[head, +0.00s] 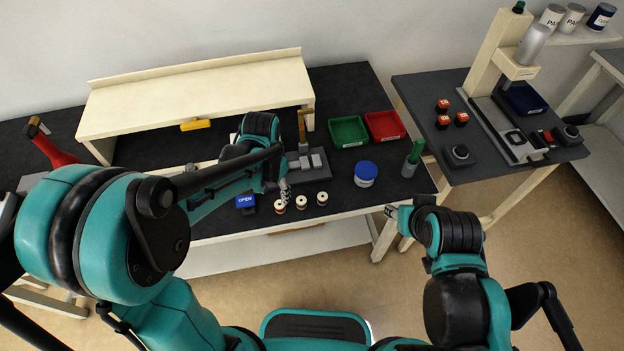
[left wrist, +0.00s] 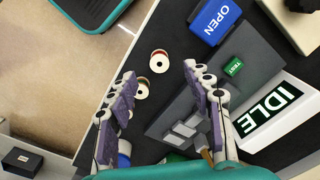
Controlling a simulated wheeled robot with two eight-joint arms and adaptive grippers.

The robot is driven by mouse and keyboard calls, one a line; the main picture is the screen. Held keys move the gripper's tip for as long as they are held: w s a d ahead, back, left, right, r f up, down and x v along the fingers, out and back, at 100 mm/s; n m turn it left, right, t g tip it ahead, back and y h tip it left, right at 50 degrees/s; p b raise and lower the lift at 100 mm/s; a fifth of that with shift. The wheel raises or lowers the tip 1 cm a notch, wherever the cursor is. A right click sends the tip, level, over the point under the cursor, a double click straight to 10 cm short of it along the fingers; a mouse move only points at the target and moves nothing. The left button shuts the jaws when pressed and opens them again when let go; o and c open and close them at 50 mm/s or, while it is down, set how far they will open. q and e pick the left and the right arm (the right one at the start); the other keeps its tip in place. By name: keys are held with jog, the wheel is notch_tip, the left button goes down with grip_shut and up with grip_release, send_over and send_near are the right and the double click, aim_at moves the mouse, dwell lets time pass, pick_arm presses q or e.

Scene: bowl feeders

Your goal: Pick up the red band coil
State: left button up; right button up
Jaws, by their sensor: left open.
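Three pale coils stand in a row near the front edge of the dark bench. The leftmost, with a reddish band, looks like the red band coil (head: 280,206); it also shows in the left wrist view (left wrist: 159,61). The middle coil (head: 300,202) and the right coil (head: 322,198) are beside it. My left gripper (head: 285,190) is open and empty above the row. In the left wrist view the red band coil lies between and just beyond the fingertips (left wrist: 160,74). My right gripper (head: 390,211) is off the bench's right front corner; its jaw state is unclear.
A blue OPEN sign (head: 245,201) stands left of the coils. Behind them is a grey fixture (head: 312,172). A blue-lidded jar (head: 366,173), green bin (head: 347,131), red bin (head: 385,125) and green-topped cylinder (head: 411,161) stand to the right.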

aim_at(280, 204)
pick_arm(q)
jog(key=f, duration=0.1)
jog(key=f+b, duration=0.1)
jog(key=shift+w+d+f, duration=0.3)
jog(key=shift+w+f, duration=0.05)
jog(key=shift+s+f, duration=0.1)
jog(key=shift+f, duration=0.2)
notch_tip(280, 204, down, 5)
jog(key=b, duration=0.3)
jog(key=shift+r, duration=0.15)
jog(key=c, duration=1.2)
